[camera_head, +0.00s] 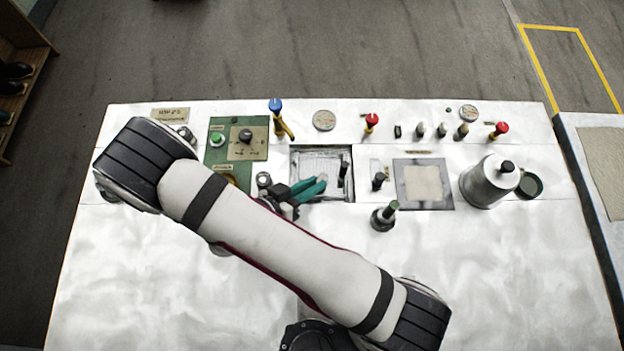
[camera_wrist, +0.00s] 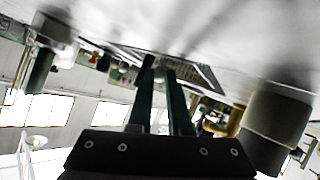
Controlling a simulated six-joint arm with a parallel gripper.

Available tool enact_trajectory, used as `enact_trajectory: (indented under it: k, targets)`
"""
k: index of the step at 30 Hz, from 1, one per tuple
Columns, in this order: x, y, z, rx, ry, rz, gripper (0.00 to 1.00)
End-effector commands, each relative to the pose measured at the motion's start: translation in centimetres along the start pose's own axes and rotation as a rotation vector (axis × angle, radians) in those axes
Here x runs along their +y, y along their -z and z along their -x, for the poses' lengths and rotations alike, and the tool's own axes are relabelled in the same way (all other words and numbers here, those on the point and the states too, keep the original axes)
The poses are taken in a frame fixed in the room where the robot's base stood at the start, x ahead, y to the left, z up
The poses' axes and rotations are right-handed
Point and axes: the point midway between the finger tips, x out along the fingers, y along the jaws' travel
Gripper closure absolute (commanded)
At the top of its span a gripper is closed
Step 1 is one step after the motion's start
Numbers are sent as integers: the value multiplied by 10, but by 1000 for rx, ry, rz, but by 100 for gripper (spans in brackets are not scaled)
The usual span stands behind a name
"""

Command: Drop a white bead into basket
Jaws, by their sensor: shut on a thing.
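My gripper (camera_head: 318,186) has teal fingers and reaches over a square opening with a grey, mesh-like inside (camera_head: 318,160) in the white worktop. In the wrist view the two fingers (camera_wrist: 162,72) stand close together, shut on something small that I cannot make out. No white bead can be told apart in either view; it may be hidden between the fingertips. No basket can be named with certainty; the square opening looks closest to one. Its dark, slatted edge also shows beyond the fingers in the wrist view (camera_wrist: 208,74).
A dark upright knob (camera_head: 343,172) stands by the opening's right side. A green control panel (camera_head: 228,143) is left. The worktop's front right is clear.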

Motion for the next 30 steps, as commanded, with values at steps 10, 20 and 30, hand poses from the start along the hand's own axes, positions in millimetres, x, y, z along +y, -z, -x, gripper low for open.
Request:
enact_trajectory:
  k: [10, 20, 30]
  targets:
    - [0, 0, 0, 0, 0, 1, 78]
    - [0, 0, 0, 0, 0, 1, 48]
    - [0, 0, 0, 0, 0, 1, 23]
